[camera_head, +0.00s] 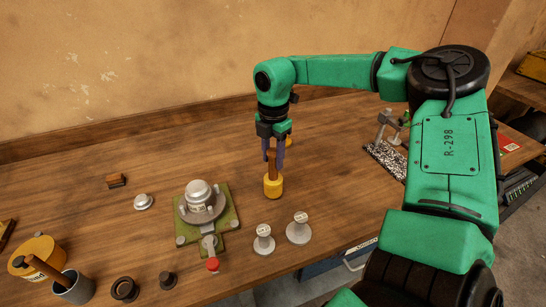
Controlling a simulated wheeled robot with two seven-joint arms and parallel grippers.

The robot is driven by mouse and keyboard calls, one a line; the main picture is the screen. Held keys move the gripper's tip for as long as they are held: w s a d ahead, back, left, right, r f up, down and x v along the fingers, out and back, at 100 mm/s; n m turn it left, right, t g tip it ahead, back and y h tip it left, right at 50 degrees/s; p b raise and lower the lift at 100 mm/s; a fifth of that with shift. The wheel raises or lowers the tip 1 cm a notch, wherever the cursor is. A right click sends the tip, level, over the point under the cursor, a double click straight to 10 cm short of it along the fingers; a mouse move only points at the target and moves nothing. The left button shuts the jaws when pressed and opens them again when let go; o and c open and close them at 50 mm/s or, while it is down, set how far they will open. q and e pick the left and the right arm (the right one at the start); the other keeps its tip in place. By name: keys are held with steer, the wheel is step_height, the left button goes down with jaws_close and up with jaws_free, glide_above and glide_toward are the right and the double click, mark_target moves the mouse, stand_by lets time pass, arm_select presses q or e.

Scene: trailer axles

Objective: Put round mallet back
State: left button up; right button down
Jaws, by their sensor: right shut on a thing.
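The round mallet has a yellow cylindrical head (273,186) and a brown wooden handle that points up. My right gripper (273,155) is shut on the handle from above, with a finger on each side. The mallet is upright, head down, on or just above the wooden table; I cannot tell if it touches. It is right of the green fixture. My left gripper is not in view.
A green fixture (185,232) carries a metal hub with a red-knobbed lever. Two grey weights (298,231) stand in front of the mallet. A yellow can (38,254) and grey cup (76,289) with a wooden handle stand lower left. Table space left of the mallet's back is clear.

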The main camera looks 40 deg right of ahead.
steer(key=shift+w+f, duration=0.1)
steer(key=shift+f, duration=0.7)
steer(key=shift+c, duration=2.1)
jaws_free()
steer(key=shift+r, duration=0.3)
step_height(320, 180, up, 12)
steer(key=shift+f+b, duration=0.1)
steer(key=shift+b, duration=0.95)
